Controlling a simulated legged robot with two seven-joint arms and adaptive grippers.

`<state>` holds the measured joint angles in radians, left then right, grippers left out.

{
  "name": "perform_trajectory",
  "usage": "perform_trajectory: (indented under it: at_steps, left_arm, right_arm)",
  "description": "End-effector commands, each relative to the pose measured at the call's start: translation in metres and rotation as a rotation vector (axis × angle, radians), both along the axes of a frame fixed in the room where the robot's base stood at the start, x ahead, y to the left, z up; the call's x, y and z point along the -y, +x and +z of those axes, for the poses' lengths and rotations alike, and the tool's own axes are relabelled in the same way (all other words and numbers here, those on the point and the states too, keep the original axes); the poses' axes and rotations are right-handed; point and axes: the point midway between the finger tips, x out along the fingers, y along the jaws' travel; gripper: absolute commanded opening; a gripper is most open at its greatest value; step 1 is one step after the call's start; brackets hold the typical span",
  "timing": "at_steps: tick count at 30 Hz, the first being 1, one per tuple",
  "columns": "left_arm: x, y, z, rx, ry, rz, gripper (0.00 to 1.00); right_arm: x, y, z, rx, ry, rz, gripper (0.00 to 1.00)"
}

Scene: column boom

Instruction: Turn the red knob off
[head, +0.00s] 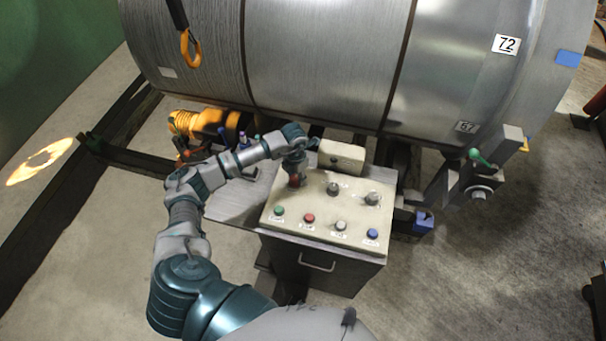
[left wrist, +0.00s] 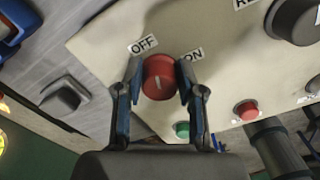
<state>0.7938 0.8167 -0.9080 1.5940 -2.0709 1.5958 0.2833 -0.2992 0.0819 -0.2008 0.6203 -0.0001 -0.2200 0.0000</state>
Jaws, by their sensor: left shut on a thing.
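The red knob (left wrist: 158,78) stands on the cream control panel (left wrist: 115,35) between labels reading OFF and ON. Its white mark points up and slightly left in the left wrist view, roughly toward the OFF label (left wrist: 143,44). My left gripper (left wrist: 158,82) has a finger on each side of the knob and is shut on it. In the head view my left gripper (head: 295,178) reaches down onto the panel's upper left corner (head: 275,195) and largely covers the knob. My right gripper is not in view.
The panel also carries grey knobs (head: 333,188) and a row of buttons, including green (head: 279,211), red (head: 309,218) and blue (head: 373,233). A large metal cylinder (head: 320,60) lies behind. A yellow motor-like unit (head: 205,122) sits left of the panel. Floor at right is open.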

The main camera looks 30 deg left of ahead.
Motion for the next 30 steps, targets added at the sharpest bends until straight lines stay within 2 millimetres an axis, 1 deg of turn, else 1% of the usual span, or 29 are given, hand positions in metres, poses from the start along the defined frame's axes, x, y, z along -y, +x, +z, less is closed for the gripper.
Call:
perform_trajectory:
  at_steps: [1, 20, 30]
  left_arm:
    - [-0.0066, -0.0076, -0.0083, -0.027, 0.019, 0.026, 0.04]
    - [0.0014, 0.0001, -0.0056, -0.019, 0.02, 0.035, 0.04]
    - [0.0034, 0.0023, -0.0037, -0.01, 0.016, 0.034, 0.04]
  right_arm:
    - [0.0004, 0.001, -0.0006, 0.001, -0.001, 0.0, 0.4]
    - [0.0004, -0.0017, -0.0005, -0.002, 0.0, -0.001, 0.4]
    - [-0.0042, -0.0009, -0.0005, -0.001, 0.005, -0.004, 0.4]
